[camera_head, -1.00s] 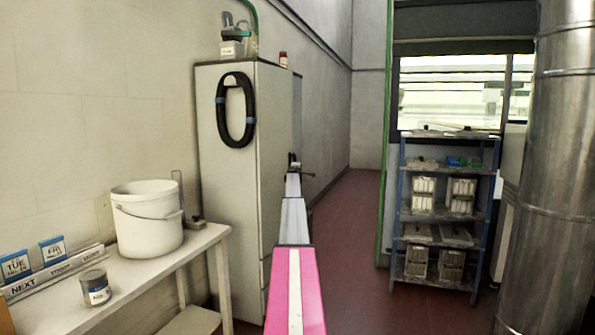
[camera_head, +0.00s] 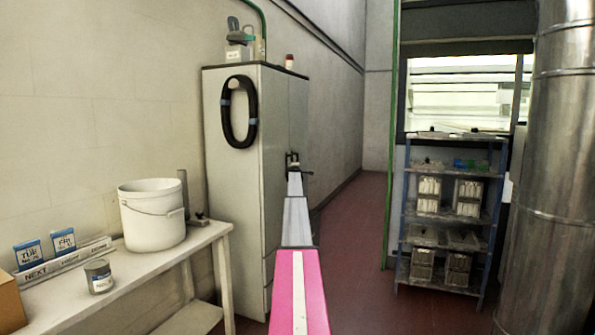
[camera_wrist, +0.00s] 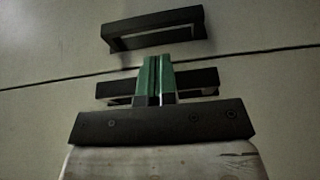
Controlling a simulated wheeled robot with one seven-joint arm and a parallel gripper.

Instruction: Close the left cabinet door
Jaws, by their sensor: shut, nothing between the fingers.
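The tall pale grey cabinet (camera_head: 232,180) stands against the left wall, its front seen at a steep slant. The left cabinet door (camera_head: 275,130) is the nearer part of that front and looks nearly flush. My gripper (camera_head: 293,160) is at the cabinet front, small and dark there. In the wrist view my gripper (camera_wrist: 155,62) has its green fingers together with nothing between them. They overlap a black bar handle (camera_wrist: 197,82); contact is unclear. A second black handle (camera_wrist: 153,28) lies beyond a thin dark door seam (camera_wrist: 60,79). Which handle is the left door's is unclear.
A bench (camera_head: 150,270) with a white bucket (camera_head: 151,215) and a can (camera_head: 99,276) stands at left. A loaded shelf rack (camera_head: 408,215) and a metal duct (camera_head: 555,170) are at right. Red floor (camera_head: 345,240) is clear between cabinet and rack.

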